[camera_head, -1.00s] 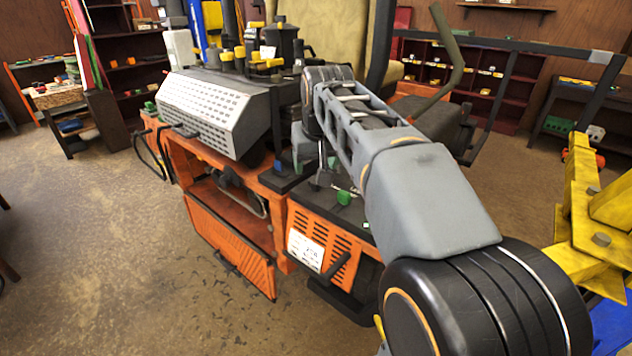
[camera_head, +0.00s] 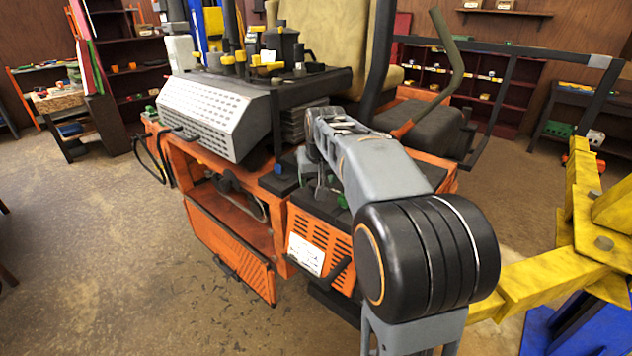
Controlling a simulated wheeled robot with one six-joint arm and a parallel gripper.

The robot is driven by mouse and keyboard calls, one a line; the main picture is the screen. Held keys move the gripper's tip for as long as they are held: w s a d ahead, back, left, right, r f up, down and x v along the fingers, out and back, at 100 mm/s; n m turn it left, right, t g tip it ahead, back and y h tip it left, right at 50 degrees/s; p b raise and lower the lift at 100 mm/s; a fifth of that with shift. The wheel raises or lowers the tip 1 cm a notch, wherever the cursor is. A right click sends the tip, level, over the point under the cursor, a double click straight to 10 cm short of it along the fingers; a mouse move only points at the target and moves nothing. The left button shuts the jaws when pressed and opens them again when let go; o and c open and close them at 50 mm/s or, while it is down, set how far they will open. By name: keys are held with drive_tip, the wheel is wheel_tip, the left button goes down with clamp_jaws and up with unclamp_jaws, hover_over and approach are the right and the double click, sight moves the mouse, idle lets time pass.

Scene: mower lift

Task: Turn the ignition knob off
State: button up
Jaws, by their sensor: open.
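The orange mower (camera_head: 232,243) stands in the middle of the view, with an orange slatted panel and white label at its front. I cannot make out with certainty which part is the ignition knob. A small green part (camera_head: 342,201) shows on the dark top behind the slatted panel, partly covered by my arm. My gripper (camera_head: 322,190) is partly hidden at the far end of my arm, low over that dark top close to the green part. Its jaws are open. I cannot tell whether it touches anything.
A grey perforated cover (camera_head: 212,112) and several yellow-capped levers stand left of my arm. A dark bent lever (camera_head: 445,68) and black rails rise at the right. A yellow lift frame (camera_head: 540,283) is at lower right.

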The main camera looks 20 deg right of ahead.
drive_tip(key=shift+x, duration=0.9)
drive_tip(key=shift+c, duration=0.2)
drive_tip(key=c, duration=0.9)
drive_tip(key=n+y, duration=0.1)
drive_tip(key=n, duration=0.2)
drive_tip(key=n+y, duration=0.1)
drive_tip(key=n, duration=0.1)
drive_tip(key=shift+d+n, duration=0.15)
drive_tip(key=shift+n, duration=0.25)
drive_tip(key=n+y, duration=0.1)
drive_tip(key=n, duration=0.2)
drive_tip(key=n+g+y, duration=0.1)
drive_tip(key=n, duration=0.1)
drive_tip(key=shift+w+n, duration=0.1)
drive_tip(key=shift+n, duration=0.6)
